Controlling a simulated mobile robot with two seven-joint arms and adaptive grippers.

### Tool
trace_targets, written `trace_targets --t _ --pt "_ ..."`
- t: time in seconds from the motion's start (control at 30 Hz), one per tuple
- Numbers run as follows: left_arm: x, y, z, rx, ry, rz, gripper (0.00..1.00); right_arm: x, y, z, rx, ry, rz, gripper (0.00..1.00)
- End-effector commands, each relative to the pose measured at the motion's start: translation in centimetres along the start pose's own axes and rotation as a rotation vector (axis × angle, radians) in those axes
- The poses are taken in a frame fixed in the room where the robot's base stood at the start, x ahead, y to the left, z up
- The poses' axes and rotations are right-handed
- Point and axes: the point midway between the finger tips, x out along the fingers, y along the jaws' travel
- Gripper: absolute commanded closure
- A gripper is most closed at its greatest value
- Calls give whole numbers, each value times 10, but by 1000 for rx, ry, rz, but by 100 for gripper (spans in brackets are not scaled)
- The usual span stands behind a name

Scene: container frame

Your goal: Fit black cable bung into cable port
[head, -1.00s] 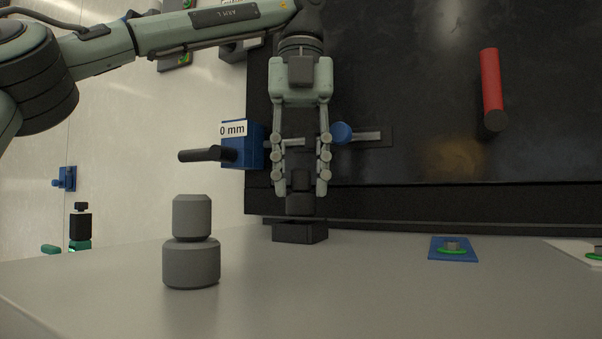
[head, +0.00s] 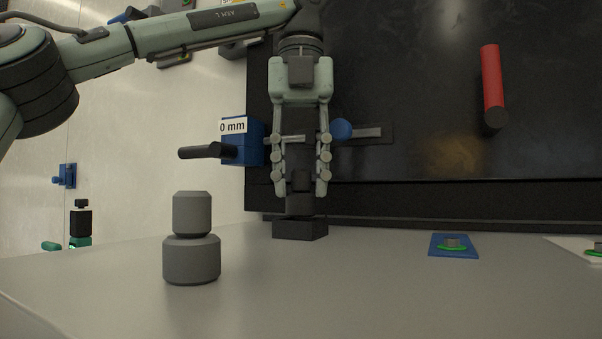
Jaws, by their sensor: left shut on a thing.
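My left gripper (head: 301,188) points down at the centre, its fingers shut on the black cable bung (head: 300,203). The bung is upright and dark, partly hidden between the fingers. Its lower end is directly over a low black block (head: 300,229) on the grey tabletop, which may hold the cable port. The two look touching or nearly so; dark on dark, I cannot tell whether the bung is in an opening. No hole shows from this angle. My right gripper is not in view.
A grey stepped bung-like piece (head: 192,238) stands on the tabletop (head: 340,295) at front left. A blue plate (head: 453,253) with a green ring lies at right. Behind are a black panel, a red bar (head: 492,82) and a blue block (head: 243,148). The front right is clear.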

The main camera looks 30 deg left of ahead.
Motion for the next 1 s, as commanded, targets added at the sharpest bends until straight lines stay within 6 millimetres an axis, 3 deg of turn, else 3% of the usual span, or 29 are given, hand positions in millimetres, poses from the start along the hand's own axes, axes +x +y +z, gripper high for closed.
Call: trace_targets --t 1.0 --pt "23 0 0 1 0 -1 95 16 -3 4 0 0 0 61"
